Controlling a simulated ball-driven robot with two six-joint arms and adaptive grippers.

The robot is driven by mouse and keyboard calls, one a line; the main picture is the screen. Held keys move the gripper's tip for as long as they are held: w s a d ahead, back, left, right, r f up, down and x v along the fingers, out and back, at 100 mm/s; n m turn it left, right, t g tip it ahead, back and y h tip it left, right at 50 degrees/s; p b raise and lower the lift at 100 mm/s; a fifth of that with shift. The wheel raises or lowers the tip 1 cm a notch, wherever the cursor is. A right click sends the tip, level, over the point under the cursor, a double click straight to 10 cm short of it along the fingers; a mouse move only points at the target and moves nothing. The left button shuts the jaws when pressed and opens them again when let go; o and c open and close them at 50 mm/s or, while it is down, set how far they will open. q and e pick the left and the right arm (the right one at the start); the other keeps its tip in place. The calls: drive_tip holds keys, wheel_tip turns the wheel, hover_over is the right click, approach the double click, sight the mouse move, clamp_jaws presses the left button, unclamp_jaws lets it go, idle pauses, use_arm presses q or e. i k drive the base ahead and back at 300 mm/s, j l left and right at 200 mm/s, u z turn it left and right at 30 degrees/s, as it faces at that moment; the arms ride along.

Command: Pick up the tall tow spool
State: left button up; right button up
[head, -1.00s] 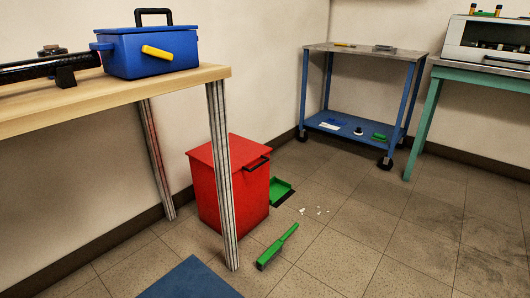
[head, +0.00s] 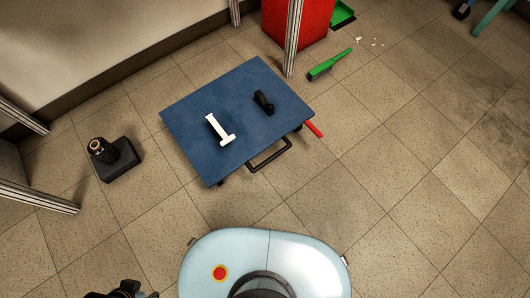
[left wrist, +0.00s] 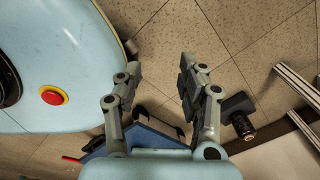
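A white spool-shaped piece (head: 219,130), long with wider ends, is on a low blue platform (head: 192,108) in the head view. A smaller black piece (head: 264,101) is to its right on the same platform. I cannot tell for certain which of them, if either, is the tall tow spool. My left gripper (head: 126,290) shows only in part at the bottom left edge of the head view, well apart from the platform. In the left wrist view its two fingers (left wrist: 160,72) are spread with nothing between them. My right gripper is not in view.
The platform has a black handle (head: 269,156) and a red lever (head: 313,129). A dark block with a cylinder (head: 117,160) stands on the floor at left. A green brush (head: 328,66), red bin (head: 310,20) and table legs are behind.

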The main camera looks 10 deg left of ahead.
sight(98, 147)
drive_tip(key=k+j, duration=0.15)
drive_tip(key=k, duration=0.15)
drive_tip(key=u, duration=1.75)
